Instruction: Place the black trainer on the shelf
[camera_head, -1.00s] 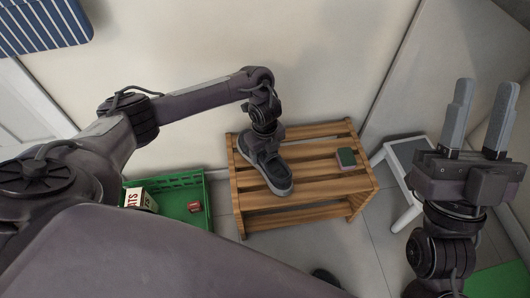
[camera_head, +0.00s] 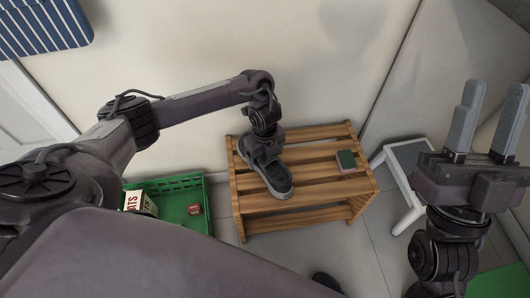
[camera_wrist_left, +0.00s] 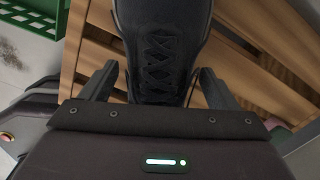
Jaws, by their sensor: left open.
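The black trainer (camera_head: 275,178) with a grey sole rests on the top slats of the wooden slatted shelf (camera_head: 320,190). In the left wrist view the laced trainer (camera_wrist_left: 160,50) lies between the two fingers of my left gripper (camera_wrist_left: 155,82). The fingers stand apart, one on each side, with a small gap visible beside the shoe. In the head view my left gripper (camera_head: 262,152) is just above the trainer's rear part, and its fingers are largely hidden. My right gripper (camera_head: 488,120) is open and empty, fingers pointing up, at the right.
A green and pink sponge-like block (camera_head: 346,161) lies on the shelf's right part. A green crate (camera_head: 178,188) with a box (camera_head: 140,202) and a small red item (camera_head: 194,209) stands left of the shelf. A grey-topped stool (camera_head: 408,158) stands right of it.

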